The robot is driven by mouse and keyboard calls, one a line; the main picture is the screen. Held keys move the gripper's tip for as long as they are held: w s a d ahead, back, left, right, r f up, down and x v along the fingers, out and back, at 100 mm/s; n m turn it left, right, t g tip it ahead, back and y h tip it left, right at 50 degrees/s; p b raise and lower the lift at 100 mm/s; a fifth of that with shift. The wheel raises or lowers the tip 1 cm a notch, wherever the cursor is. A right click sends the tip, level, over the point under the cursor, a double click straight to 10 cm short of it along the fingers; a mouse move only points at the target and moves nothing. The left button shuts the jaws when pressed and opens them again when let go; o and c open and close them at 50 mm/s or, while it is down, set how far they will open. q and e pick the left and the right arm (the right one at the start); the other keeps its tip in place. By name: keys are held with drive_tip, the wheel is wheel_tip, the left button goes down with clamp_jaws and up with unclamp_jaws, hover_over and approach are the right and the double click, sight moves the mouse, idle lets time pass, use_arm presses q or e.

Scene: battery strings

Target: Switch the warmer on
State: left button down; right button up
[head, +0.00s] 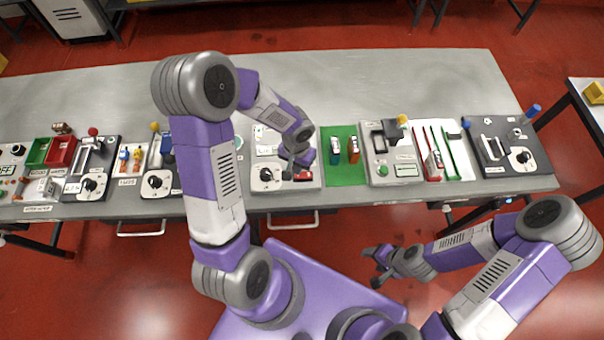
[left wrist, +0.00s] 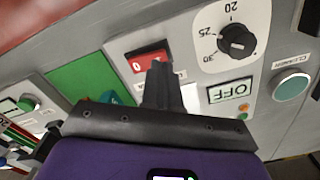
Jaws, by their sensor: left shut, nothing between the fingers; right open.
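The warmer (head: 258,203) is a light panel on the table with a black dial (left wrist: 237,40) marked 20, 25 and 30. Its display (left wrist: 230,92) reads OFF. Its red rocker switch (left wrist: 137,63) shows a white 0; it is also in the head view (head: 303,176). My left gripper (head: 287,172) is shut and empty, low over the panel. In the left wrist view its fingertips (left wrist: 157,66) are at the switch and hide part of it; I cannot tell whether they touch it. My right gripper (head: 372,263) is open and empty, in front of the table.
A green mat (head: 345,174) with small orange and teal items lies right of the warmer. Several other panels with dials and levers line the table's front edge on both sides. A round green button (left wrist: 291,87) sits beside the warmer. The table's back half is clear.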

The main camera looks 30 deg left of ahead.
use_arm(q)
drive_tip(key=shift+f+b, duration=1.15)
idle(0.5)
drive_tip(key=shift+r, duration=0.15)
drive_tip(key=shift+r+p, duration=2.55)
drive_tip(key=shift+r, duration=0.9)
